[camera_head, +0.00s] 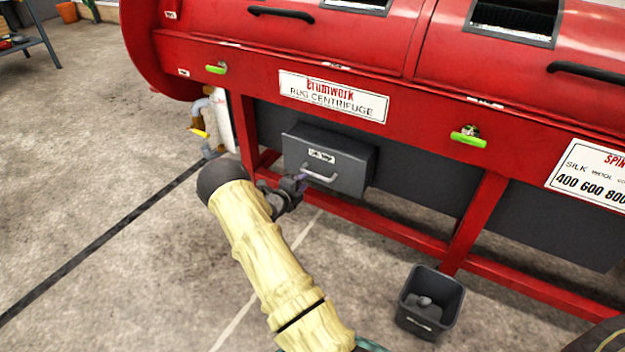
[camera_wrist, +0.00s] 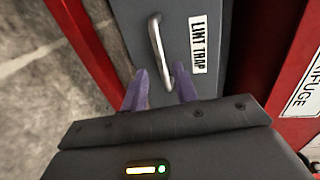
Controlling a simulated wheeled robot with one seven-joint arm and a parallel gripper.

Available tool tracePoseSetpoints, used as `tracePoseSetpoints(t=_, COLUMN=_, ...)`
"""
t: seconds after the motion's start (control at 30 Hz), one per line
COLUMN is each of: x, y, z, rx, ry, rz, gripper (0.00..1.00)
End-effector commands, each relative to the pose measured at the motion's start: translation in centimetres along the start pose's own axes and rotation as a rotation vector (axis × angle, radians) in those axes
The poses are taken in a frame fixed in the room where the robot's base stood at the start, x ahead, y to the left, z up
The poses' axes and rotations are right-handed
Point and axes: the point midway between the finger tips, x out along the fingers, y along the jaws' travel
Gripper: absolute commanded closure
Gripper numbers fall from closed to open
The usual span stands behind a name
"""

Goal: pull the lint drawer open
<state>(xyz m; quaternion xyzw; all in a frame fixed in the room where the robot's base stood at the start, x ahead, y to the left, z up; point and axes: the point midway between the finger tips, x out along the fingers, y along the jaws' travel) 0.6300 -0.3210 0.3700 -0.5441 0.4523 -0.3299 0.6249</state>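The lint drawer (camera_head: 345,153) is a dark grey box under the red rug centrifuge, with a pale bar handle (camera_head: 320,176) on its front. In the wrist view the drawer front (camera_wrist: 222,35) carries a white "LINT TRAP" label (camera_wrist: 197,45), and the metal handle (camera_wrist: 157,45) runs lengthwise. My gripper (camera_head: 303,180) is at the drawer front, close to the handle's left end. In the wrist view my gripper (camera_wrist: 160,72) has its two purple fingers apart, with the handle's near end between them. I cannot tell whether either finger touches it.
Red frame legs (camera_head: 475,222) and a low red rail (camera_head: 400,232) surround the drawer. A small dark bin (camera_head: 430,315) with grey lumps inside stands on the floor to the right. A yellow-handled valve and pipe (camera_head: 205,130) are to the left. The concrete floor in front is mostly clear.

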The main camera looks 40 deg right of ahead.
Motion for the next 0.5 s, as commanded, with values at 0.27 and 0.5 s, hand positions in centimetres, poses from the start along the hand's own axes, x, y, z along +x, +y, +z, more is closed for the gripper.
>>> tracePoseSetpoints(t=0.27, x=5.1, y=0.4, z=-0.1, rx=0.000, ry=0.000, rz=-0.002, gripper=0.71)
tracePoseSetpoints(t=0.5, x=7.3, y=0.1, z=0.0, rx=-0.001, ry=0.000, rz=-0.001, gripper=0.71)
